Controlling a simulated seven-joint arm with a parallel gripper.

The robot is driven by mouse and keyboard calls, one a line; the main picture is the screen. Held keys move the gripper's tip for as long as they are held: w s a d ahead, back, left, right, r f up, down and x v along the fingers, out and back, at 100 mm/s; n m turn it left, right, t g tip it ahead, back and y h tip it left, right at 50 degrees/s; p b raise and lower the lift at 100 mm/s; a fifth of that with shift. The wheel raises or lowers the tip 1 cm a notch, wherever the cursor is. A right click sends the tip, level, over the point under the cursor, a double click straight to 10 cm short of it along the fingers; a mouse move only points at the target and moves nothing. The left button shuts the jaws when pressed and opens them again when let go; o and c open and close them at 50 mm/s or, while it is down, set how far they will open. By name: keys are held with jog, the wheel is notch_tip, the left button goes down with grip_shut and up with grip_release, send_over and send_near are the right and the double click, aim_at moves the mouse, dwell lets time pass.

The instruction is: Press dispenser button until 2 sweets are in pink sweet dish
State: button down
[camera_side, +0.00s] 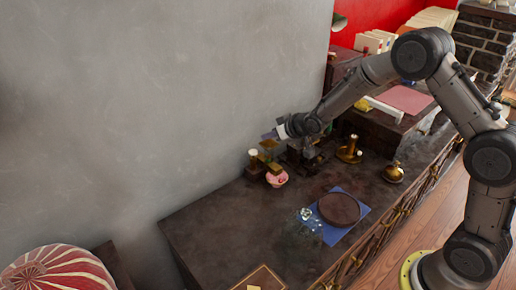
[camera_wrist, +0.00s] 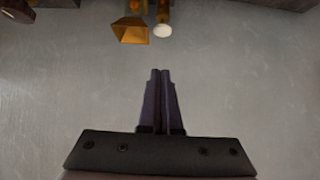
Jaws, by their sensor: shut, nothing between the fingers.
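The dispenser stands on the dark cabinet near the wall, with a brass hopper (camera_side: 270,144), a brass spout (camera_side: 275,168) and a white round button (camera_side: 253,153) on a post beside it. The wrist view shows the hopper (camera_wrist: 130,30) and the white button (camera_wrist: 162,30) at the top. The pink sweet dish (camera_side: 277,180) sits below the spout. Its contents are too small to tell. My gripper (camera_side: 267,135) is above and close to the hopper in the side view. Its fingers (camera_wrist: 160,72) are shut and empty, apart from the button in the wrist view.
Brass candlesticks (camera_side: 350,150) and a brass pot (camera_side: 393,173) stand on the cabinet to the right. A round brown board (camera_side: 339,209) lies on a blue cloth (camera_side: 334,236), with a small glassy item (camera_side: 305,214) beside it.

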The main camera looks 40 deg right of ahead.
send_over(253, 152)
jog(key=s, duration=0.3)
notch_tip(253, 152, down, 4)
jog(key=shift+w+d+f, duration=0.15)
jog(key=shift+w+f, duration=0.1)
jog(key=shift+f, duration=0.7)
jog(key=shift+w+d+f, duration=0.1)
jog(key=shift+w+f, duration=0.1)
jog(key=shift+f, duration=0.75)
